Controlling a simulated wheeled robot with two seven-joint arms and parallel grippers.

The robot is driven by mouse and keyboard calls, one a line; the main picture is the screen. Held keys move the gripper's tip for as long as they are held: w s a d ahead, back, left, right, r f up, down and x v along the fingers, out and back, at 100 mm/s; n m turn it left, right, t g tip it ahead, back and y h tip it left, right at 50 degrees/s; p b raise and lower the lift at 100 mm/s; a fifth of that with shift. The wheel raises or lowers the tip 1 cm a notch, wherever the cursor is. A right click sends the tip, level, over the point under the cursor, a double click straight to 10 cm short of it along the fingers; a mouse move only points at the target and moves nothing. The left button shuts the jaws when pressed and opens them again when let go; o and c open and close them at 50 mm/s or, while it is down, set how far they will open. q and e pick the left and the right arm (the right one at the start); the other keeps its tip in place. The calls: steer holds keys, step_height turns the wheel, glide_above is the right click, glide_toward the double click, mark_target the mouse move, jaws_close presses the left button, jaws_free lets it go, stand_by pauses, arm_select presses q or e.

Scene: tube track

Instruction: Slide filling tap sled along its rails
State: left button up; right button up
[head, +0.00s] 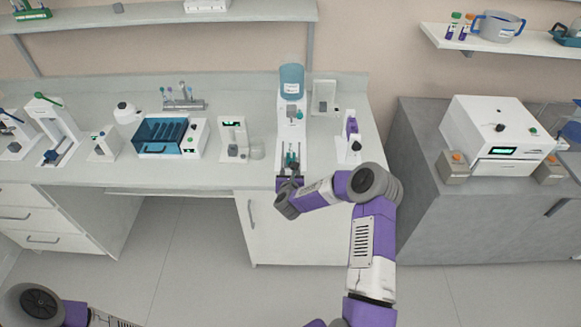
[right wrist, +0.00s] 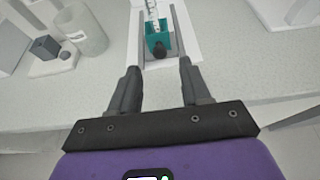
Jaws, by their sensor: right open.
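A clear tube with markings stands at the sled. My right gripper (right wrist: 158,72) is open and empty, its fingers apart on either side of the knob's line, just short of the sled. In the head view my right gripper (head: 290,180) is partly hidden by its own wrist. My left gripper is out of view.
A glass beaker (right wrist: 82,28) and a small dark block (right wrist: 45,46) stand left of the rails. A blue-lidded box (head: 170,137) and other devices line the counter (head: 220,178). A white stand with a purple part (head: 351,128) is close on the right.

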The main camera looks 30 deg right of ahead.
mark_target(291, 160)
steer(key=shift+x, duration=2.6)
jaws_close()
